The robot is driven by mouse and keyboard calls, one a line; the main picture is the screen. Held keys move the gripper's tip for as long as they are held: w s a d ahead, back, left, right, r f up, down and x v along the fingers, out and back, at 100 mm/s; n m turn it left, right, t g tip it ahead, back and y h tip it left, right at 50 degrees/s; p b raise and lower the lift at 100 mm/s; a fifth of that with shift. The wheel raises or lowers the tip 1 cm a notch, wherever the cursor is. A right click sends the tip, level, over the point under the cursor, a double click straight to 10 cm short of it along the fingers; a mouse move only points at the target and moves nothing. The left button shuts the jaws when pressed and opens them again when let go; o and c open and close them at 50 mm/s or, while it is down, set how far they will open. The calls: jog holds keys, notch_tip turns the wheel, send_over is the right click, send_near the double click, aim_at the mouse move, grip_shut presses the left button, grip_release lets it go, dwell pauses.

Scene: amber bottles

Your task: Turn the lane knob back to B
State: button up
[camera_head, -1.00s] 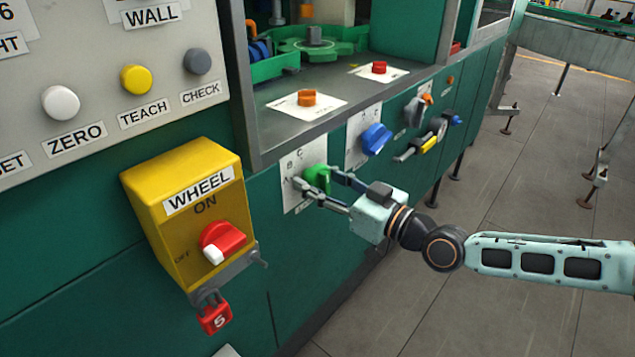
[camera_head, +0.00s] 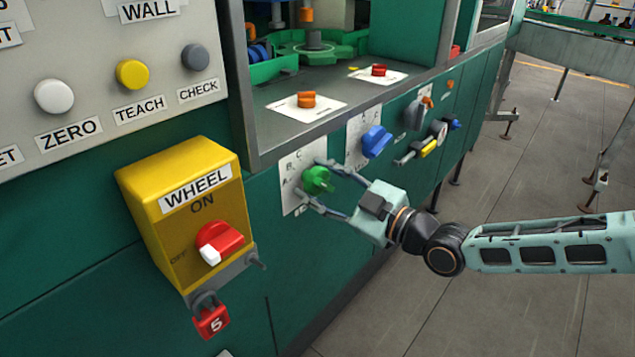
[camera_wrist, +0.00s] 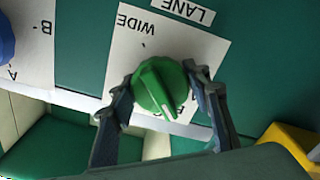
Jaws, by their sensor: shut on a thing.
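The green lane knob (camera_head: 317,180) is on a white plate (camera_head: 291,196) on the green machine front, right of the yellow WHEEL box. My gripper (camera_head: 311,180) has one finger above the knob and one below it in the head view. In the wrist view, the fingers close on both sides of the knob (camera_wrist: 160,87). The knob's white mark points down and slightly right there, near a partly hidden letter I cannot read surely. The LANE label (camera_wrist: 183,12) and the word WIDE appear upside down. In the head view, B and C show above the knob.
A blue knob (camera_head: 375,141) sits just right of the green one, with a grey knob (camera_head: 415,114) beyond. The yellow WHEEL box (camera_head: 180,215), with a red switch and hanging padlock (camera_head: 211,321), stands out left of my gripper.

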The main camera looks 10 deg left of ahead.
dwell(0.4)
jog(key=o, duration=1.2)
jog(key=v, duration=1.2)
jog(key=shift+s, duration=0.1)
